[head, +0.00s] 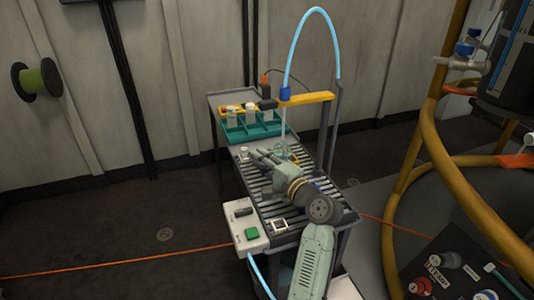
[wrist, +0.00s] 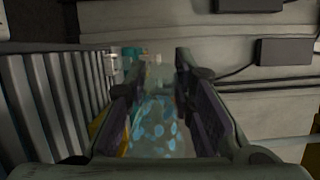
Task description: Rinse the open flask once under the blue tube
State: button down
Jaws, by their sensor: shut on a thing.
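The flask (head: 284,150) is a pale, see-through green vessel above the slatted rack in the head view. My gripper (head: 266,158) is shut on it. In the wrist view the glass, with many light blue spots (wrist: 155,130), shows between the two dark fingers of my gripper (wrist: 158,75). The blue tube (head: 296,45) arches over from a grey post to a blue nozzle (head: 284,94) on a yellow arm (head: 307,98). A thin pale line runs down from the nozzle towards the flask. The flask's mouth is too small to make out.
The slatted rack (head: 262,188) lies under my gripper. Behind it, a teal tray (head: 237,136) holds white-topped bottles. A white box with a green button (head: 250,232) sits at the near left corner. A yellow pipe frame (head: 404,165) stands at the right.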

jog(key=m+p, duration=0.1)
jog(key=m, duration=0.1)
jog(key=shift+r+m, duration=0.15)
jog(key=shift+m, duration=0.25)
jog(key=m+p, duration=0.3)
jog(key=p, duration=0.1)
jog(key=shift+s+a+r, duration=0.2)
jog(key=shift+a+r, duration=0.05)
jog(key=shift+r, duration=0.05)
jog(key=m+p, duration=0.2)
jog(key=shift+s+a+r+m, duration=0.1)
jog(key=shift+s+a+m, duration=0.1)
jog(key=shift+m, duration=0.2)
jog(key=shift+r+m+p, duration=0.2)
jog(key=shift+m+p, duration=0.3)
jog(key=shift+p, duration=0.3)
notch_tip(320, 180, up, 3)
jog(key=m+p, duration=0.3)
jog(key=p, duration=0.5)
jog(key=shift+w+p, duration=0.1)
jog(key=shift+p, duration=0.25)
jog(key=shift+r+m+p, duration=0.4)
jog(key=shift+m+p, duration=0.05)
jog(key=shift+m, duration=0.25)
jog(key=shift+r+m+b, duration=0.1)
jog(key=shift+m+b, duration=0.2)
jog(key=shift+m, duration=0.3)
jog(key=shift+d+r+m, duration=0.1)
jog(key=shift+r+m, duration=0.65)
jog(key=shift+m, duration=0.25)
